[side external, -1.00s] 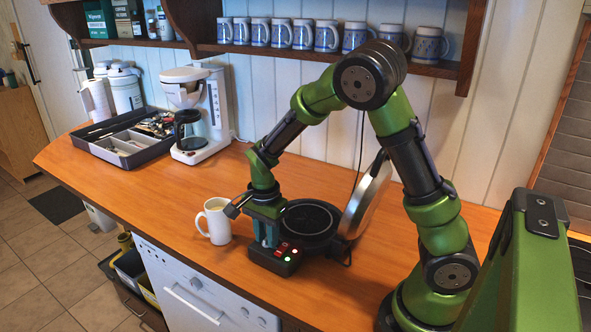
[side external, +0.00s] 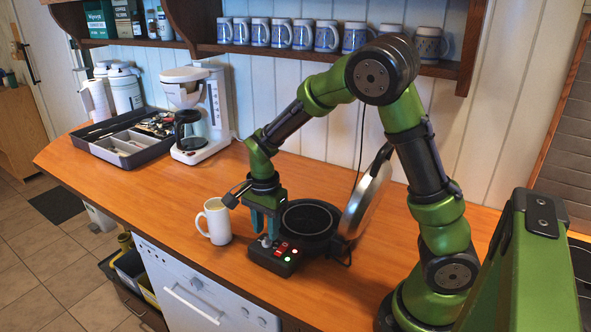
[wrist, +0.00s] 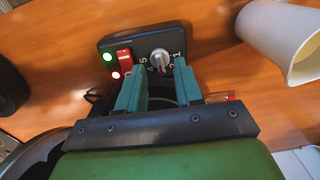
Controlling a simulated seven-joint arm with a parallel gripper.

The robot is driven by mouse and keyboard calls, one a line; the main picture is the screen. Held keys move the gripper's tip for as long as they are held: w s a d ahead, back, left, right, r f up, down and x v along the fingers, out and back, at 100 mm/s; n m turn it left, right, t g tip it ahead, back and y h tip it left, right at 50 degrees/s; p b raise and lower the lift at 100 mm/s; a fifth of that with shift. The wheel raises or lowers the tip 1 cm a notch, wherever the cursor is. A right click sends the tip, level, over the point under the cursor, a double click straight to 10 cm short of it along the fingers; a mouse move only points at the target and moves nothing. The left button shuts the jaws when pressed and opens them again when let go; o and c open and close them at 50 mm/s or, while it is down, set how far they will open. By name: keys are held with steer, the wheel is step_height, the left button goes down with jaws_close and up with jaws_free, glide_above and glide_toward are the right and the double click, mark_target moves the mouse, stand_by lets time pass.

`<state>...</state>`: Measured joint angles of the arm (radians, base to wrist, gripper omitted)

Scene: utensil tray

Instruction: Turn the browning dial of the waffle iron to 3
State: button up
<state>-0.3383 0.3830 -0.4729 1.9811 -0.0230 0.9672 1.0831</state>
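The waffle iron stands open, its round dark plate (side external: 308,218) flat and its silver lid (side external: 366,196) tilted up. Its black control box (side external: 283,262) carries a red switch and lit green and red lamps. The grey browning dial (side external: 266,241) sits at the box's left end; it also shows in the wrist view (wrist: 159,60). Small numerals ring the dial, but I cannot tell which one its pointer meets. My gripper (side external: 264,233) is just above the dial. Its teal fingers (wrist: 157,78) are apart with nothing between them, and the dial shows beyond the gap.
A white mug (side external: 216,222) stands close left of the control box and my gripper. A coffee maker (side external: 197,115) and a grey utensil tray (side external: 133,160) stand farther back left. The wooden counter (side external: 175,205) between them and the mug is clear.

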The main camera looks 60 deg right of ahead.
mark_target(266, 238)
step_height(266, 238, up, 14)
steer(key=shift+r, duration=0.25)
stand_by(0.3)
steer(key=s+a+r+n+t+y, duration=0.1)
steer(key=s+a+n+t, duration=0.1)
steer(key=s+n, duration=0.5)
steer(key=s+a+r+n+t+y, duration=0.1)
steer(key=s+a+n+t, duration=0.2)
steer(key=s+n+t, duration=0.2)
steer(key=shift+s+a+r+n, duration=0.25)
steer(key=shift+s+a+n, duration=0.1)
steer(key=shift+s+n, duration=0.75)
